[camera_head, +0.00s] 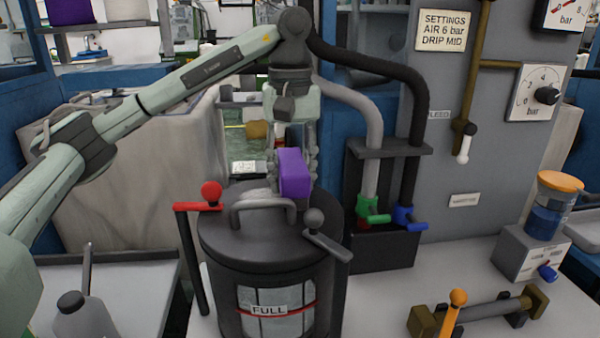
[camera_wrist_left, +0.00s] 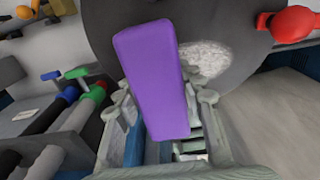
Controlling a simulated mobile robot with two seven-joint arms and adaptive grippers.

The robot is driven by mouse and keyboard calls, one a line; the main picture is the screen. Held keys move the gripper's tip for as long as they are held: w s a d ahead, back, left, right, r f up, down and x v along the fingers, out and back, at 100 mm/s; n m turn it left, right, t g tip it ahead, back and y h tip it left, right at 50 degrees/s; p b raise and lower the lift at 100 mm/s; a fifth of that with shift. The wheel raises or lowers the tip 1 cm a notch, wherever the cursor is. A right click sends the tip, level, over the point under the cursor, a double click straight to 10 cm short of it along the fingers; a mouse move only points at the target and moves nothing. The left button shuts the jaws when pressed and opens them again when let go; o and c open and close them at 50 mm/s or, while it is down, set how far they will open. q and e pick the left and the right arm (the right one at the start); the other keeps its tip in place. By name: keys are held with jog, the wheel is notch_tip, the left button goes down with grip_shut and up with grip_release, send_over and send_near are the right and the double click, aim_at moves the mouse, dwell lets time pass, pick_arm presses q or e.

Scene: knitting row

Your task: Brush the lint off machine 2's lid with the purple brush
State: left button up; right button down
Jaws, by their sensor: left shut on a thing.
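My left gripper (camera_head: 294,150) is shut on the purple brush (camera_head: 293,174). It holds the brush over the back of the dark round lid (camera_head: 235,243) on the drum marked FULL, behind the lid's arched handle (camera_head: 262,205). A pale patch of lint (camera_head: 257,196) lies on the lid just left of the brush. In the left wrist view the purple brush (camera_wrist_left: 152,75) sits between the fingers, with the fluffy grey-white lint (camera_wrist_left: 203,62) beside it. I cannot tell whether the brush touches the lid. No machine number is readable. My right gripper is not in view.
A red-knobbed lever (camera_head: 211,192) and a grey-knobbed clamp (camera_head: 315,218) stand at the lid's rim. Hoses with green and blue valves (camera_head: 405,216) are behind right. An orange-handled fitting (camera_head: 457,300) and an orange-capped jar (camera_head: 548,210) are on the bench at right.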

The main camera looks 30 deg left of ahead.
aim_at(301, 159)
pick_arm(q)
jog(key=shift+s+a+f, duration=0.1)
jog(key=shift+s+a, duration=0.85)
jog(key=shift+a, duration=0.35)
jog(key=shift+s+a+r, duration=0.1)
jog(key=shift+s+a, duration=0.9)
jog(key=shift+a, duration=0.25)
jog(key=shift+s+a+f, duration=0.1)
jog(key=shift+s+a, duration=0.85)
jog(key=shift+a, duration=0.35)
jog(key=shift+o, duration=0.2)
jog(key=shift+w+d, duration=0.75)
jog(key=shift+d, duration=0.25)
jog(key=shift+w+d, duration=0.8)
jog(key=shift+d, duration=0.25)
jog(key=shift+w+d, duration=0.75)
jog(key=shift+d, duration=0.25)
jog(key=shift+c, duration=0.2)
jog(key=shift+w+d, duration=0.55)
jog(key=shift+d, duration=0.2)
jog(key=shift+w+d, duration=0.55)
jog(key=shift+d, duration=0.2)
jog(key=shift+w+r, duration=0.1)
jog(key=shift+r, duration=2.9)
